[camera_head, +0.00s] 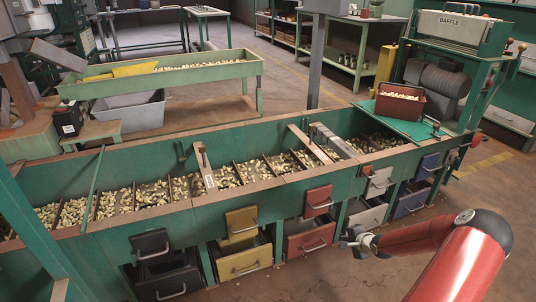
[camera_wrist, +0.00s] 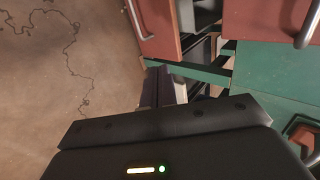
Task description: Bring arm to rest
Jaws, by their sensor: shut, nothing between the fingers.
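My gripper (camera_head: 366,243) shows in the head view at the end of my red arm, in front of the long green hopper bench. It is shut with nothing in its fingers. In the wrist view its fingers (camera_wrist: 168,88) point toward the drawer fronts, with a red drawer (camera_wrist: 265,20) at the upper right. I cannot tell the exact gap between the fingertips and the bench.
The green hopper bench (camera_head: 270,202) holds nuts in several compartments, with coloured drawers below, including a white drawer (camera_head: 367,217) and a blue drawer (camera_head: 411,203). A dark red bin (camera_head: 400,104) of nuts stands on its right end. Floor (camera_head: 330,275) is clear around my gripper.

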